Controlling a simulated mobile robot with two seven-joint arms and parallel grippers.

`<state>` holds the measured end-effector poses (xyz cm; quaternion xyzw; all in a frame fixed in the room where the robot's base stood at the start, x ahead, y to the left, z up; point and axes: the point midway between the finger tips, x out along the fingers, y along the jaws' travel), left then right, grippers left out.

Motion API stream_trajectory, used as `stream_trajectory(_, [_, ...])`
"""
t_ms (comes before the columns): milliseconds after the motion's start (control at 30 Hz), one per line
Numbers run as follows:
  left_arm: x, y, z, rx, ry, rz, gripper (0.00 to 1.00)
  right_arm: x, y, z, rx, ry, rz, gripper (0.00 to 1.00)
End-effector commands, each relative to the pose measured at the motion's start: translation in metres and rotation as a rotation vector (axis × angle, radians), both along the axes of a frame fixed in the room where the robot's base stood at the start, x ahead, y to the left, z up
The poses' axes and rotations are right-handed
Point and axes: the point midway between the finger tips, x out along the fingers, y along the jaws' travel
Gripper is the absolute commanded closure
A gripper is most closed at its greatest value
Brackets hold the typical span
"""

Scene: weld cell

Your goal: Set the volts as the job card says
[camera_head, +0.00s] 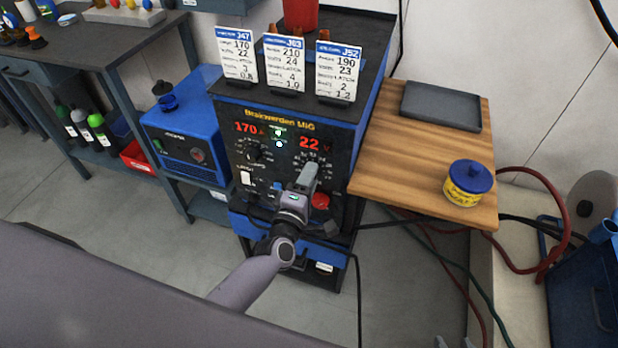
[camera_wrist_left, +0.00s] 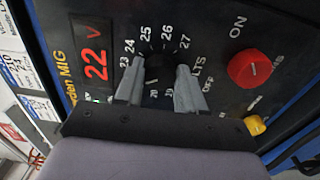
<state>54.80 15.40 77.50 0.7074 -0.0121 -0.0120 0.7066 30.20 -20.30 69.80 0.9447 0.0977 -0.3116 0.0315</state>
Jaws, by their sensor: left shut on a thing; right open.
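The welder (camera_head: 285,140), lettered MIG, shows a red 170 A readout (camera_head: 250,128) and a red 22 V readout (camera_head: 309,143). Three job cards stand on its top: J47 (camera_head: 238,55) with 170 and 22, J63 (camera_head: 285,65) with 210 and 24, J52 (camera_head: 338,72) with 190 and 23. In the left wrist view, my left gripper (camera_wrist_left: 157,75) is shut on the black volts knob (camera_wrist_left: 158,66), with the dial numbers around it. The 22 V readout (camera_wrist_left: 95,64) shows there too. My left gripper (camera_head: 306,178) hides this knob in the head view. My right gripper's tips (camera_head: 455,342) just show at the bottom edge, apart and empty.
A red knob (camera_wrist_left: 250,68) and a yellow button (camera_wrist_left: 256,125) lie beside the volts dial. A wooden side shelf (camera_head: 390,155) right of the welder holds a grey tray (camera_head: 440,106) and a blue-lidded yellow tin (camera_head: 468,184). A blue unit (camera_head: 187,135) stands at left.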

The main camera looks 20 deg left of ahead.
Motion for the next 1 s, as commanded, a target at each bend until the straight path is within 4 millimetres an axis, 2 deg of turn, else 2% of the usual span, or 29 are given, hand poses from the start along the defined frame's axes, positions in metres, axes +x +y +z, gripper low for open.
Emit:
stream_trajectory(300, [0.0, 0.0, -0.001, 0.0, 0.002, 0.0, 0.91, 0.0, 0.0, 0.0, 0.0, 0.0, 0.0, 0.57])
stream_trajectory(333, [0.0, 0.0, -0.001, 0.0, 0.002, 0.0, 0.58, 0.0, 0.0, 0.0, 0.0, 0.0, 0.0, 0.57])
stream_trajectory(400, [0.0, 0.0, -0.001, 0.0, 0.002, 0.0, 0.37, 0.0, 0.0, 0.0, 0.0, 0.0, 0.0, 0.57])
stream_trajectory(767, [-0.004, 0.0, 0.0, -0.001, 0.001, 0.0, 0.37, 0.0, 0.0, 0.002, 0.0, 0.001, 0.0, 0.57])
stream_trajectory(1000, [-0.035, 0.001, 0.001, -0.001, 0.004, -0.001, 0.37, 0.0, 0.0, 0.015, 0.0, 0.001, 0.0, 0.57])
